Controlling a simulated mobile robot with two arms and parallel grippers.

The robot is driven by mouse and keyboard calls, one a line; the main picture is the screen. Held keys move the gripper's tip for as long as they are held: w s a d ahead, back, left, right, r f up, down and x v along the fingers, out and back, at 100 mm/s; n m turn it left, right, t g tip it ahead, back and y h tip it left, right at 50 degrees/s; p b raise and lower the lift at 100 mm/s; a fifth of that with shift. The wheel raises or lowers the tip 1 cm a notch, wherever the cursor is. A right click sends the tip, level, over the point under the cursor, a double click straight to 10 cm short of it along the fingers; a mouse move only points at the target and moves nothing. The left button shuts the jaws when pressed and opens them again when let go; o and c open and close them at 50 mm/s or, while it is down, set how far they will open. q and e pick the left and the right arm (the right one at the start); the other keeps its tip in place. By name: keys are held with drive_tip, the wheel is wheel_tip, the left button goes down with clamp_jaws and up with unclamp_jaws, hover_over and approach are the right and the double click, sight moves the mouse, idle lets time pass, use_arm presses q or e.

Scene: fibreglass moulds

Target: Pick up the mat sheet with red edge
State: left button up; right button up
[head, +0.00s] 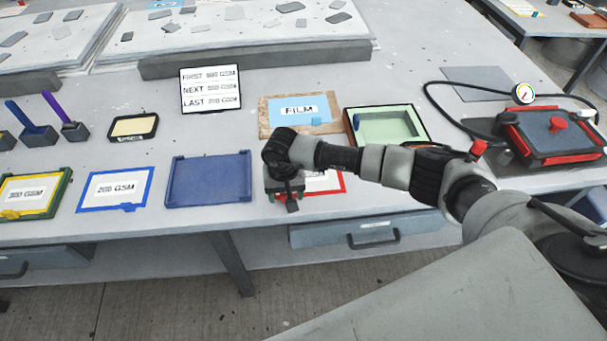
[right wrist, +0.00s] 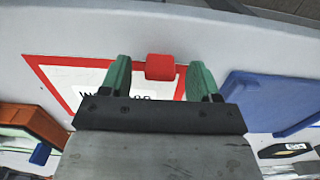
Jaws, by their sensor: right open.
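The mat sheet with red edge (head: 331,185) lies flat near the front edge of the table, white with a red border. My right arm hides much of it in the head view. In the right wrist view the sheet (right wrist: 78,76) shows part of its black lettering and a red tab (right wrist: 160,66) on its edge. My right gripper (head: 289,200) is over the sheet's front left part. In the right wrist view its green fingers (right wrist: 160,72) are open, one on either side of the red tab, with gaps at both sides. My left gripper is not in view.
An empty blue tray (head: 208,180) lies left of the sheet, then a blue-edged 200 GSM sheet (head: 115,190) and a yellow 300 GSM sheet (head: 34,196). Behind are a FILM sheet (head: 299,109), a green tray (head: 387,126) and a card (head: 210,90) listing an order.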

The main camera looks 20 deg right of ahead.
drive_tip(key=shift+f, duration=0.3)
drive_tip(key=c, duration=1)
drive_tip(key=shift+r, duration=0.1)
drive_tip(key=shift+r+b, duration=0.3)
drive_tip(key=shift+r, duration=0.2)
wheel_tip(320, 180, up, 3)
drive_tip(key=shift+w+f+b, duration=0.1)
drive_tip(key=shift+b, duration=0.55)
drive_tip(key=s+d+r+b, duration=0.2)
drive_tip(key=s+d+r, duration=0.2)
drive_tip(key=s+r, duration=0.3)
drive_tip(key=s, duration=0.4)
drive_tip(key=shift+d, duration=0.15)
